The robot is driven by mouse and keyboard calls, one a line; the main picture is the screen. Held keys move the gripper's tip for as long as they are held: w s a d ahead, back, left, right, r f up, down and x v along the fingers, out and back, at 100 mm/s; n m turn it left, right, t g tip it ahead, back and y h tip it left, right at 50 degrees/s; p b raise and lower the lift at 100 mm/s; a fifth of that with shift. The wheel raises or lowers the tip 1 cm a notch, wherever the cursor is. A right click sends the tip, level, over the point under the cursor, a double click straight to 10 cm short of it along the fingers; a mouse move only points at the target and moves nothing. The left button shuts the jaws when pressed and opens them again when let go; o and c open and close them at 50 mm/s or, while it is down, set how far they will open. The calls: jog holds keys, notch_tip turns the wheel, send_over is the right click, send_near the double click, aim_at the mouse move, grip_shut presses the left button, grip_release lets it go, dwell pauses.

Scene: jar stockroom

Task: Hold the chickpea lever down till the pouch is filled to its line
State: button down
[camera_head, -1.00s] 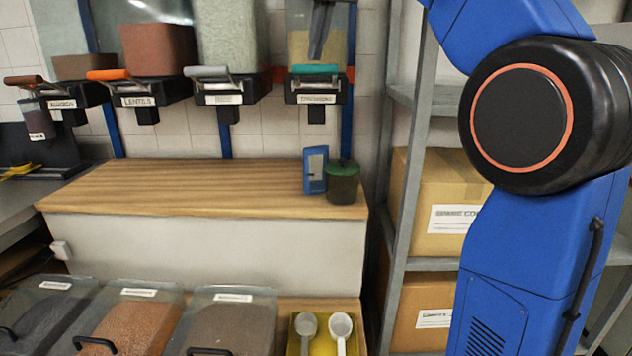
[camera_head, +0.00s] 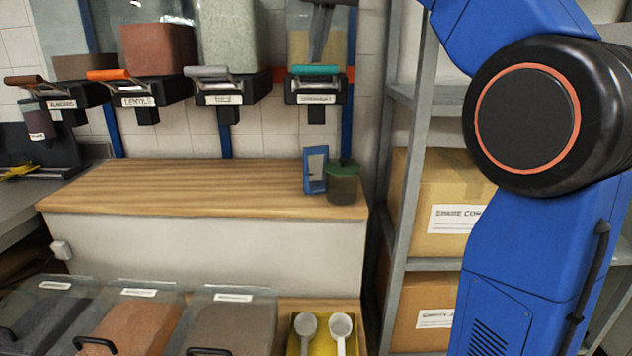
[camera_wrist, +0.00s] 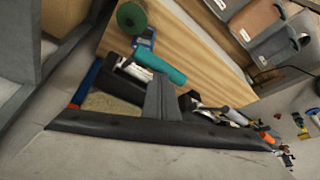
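The teal chickpea lever (camera_head: 313,70) is on the front of the labelled dispenser at the right end of the row. It also shows in the wrist view (camera_wrist: 160,63). My gripper (camera_head: 317,58) points down in front of the clear bin, just above the lever. Its fingers look pressed together and empty in the wrist view (camera_wrist: 162,108), close beside the lever; I cannot tell whether they touch it. An upright blue pouch-like item with a pale window (camera_head: 315,171) stands on the counter roughly below the spout. Its fill line and level are too small to make out.
A green-lidded jar (camera_head: 343,184) stands just right of the blue item. Levers for lentils (camera_head: 108,75) and other goods are to the left. The wooden counter (camera_head: 190,185) is mostly clear. A shelf with cartons (camera_head: 440,180) is at the right.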

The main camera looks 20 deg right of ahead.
aim_at(318, 67)
jog(key=shift+f, duration=3)
dwell(2.6)
jog(key=shift+r, duration=1.35)
dwell(1.1)
